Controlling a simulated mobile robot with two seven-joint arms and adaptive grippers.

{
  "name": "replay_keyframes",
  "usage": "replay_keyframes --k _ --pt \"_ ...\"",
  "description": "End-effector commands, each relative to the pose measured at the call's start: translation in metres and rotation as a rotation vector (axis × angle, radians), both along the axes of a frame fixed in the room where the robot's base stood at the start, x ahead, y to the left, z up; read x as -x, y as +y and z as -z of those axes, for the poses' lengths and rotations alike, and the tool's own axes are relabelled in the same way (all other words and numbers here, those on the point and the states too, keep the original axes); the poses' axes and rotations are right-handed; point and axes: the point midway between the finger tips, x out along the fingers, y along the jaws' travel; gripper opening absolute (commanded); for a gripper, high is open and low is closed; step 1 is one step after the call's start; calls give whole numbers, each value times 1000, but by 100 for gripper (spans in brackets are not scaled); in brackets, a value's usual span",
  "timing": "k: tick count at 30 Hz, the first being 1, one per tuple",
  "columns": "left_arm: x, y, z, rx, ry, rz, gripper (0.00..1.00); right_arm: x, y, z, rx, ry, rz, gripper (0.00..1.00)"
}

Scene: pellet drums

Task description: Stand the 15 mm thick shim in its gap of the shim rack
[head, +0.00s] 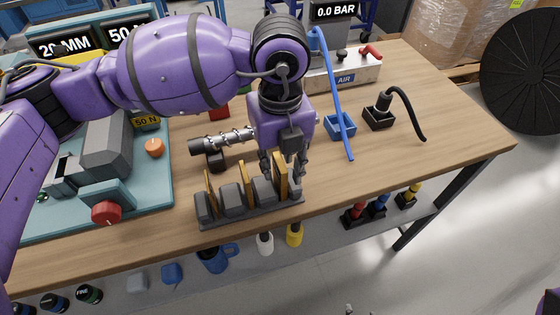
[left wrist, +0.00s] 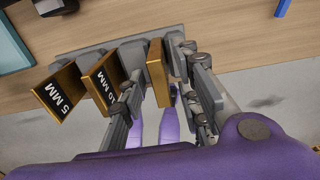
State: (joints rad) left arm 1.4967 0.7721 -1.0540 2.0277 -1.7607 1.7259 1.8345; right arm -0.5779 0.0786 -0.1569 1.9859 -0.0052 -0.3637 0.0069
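The grey shim rack (head: 250,213) lies near the table's front edge, with gaps between its blocks. Three brass shims stand upright in it. The left one (head: 210,191) reads 5 MM in the left wrist view (left wrist: 58,92), and the middle one (head: 246,180) reads 10 MM there (left wrist: 103,82). The rightmost shim (head: 281,172) stands in the right gap; its label is not visible. My left gripper (head: 284,174) is over this right gap. In the left wrist view its fingers (left wrist: 166,76) are apart, one on each side of the rightmost shim (left wrist: 157,72), with space beside it.
A teal fixture (head: 105,185) with a red knob stands left of the rack. A metal shaft tool (head: 225,140) lies behind it. A blue holder (head: 341,126) and a black holder (head: 378,117) are behind right. The tabletop to the right is clear.

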Motion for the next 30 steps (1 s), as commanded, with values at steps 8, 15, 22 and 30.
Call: replay_keyframes --k 8,15,22,30 --pt "-1 0 -34 2 -5 1 30 -3 0 -4 0 -7 0 40" --pt "-1 0 -87 1 -3 -1 30 -5 0 -8 -1 -14 0 40" --pt "-1 0 -117 1 -1 -1 30 -6 1 -8 -2 -14 -1 40" --pt "0 0 -123 -1 1 0 30 -3 1 -5 -3 -7 -1 40"
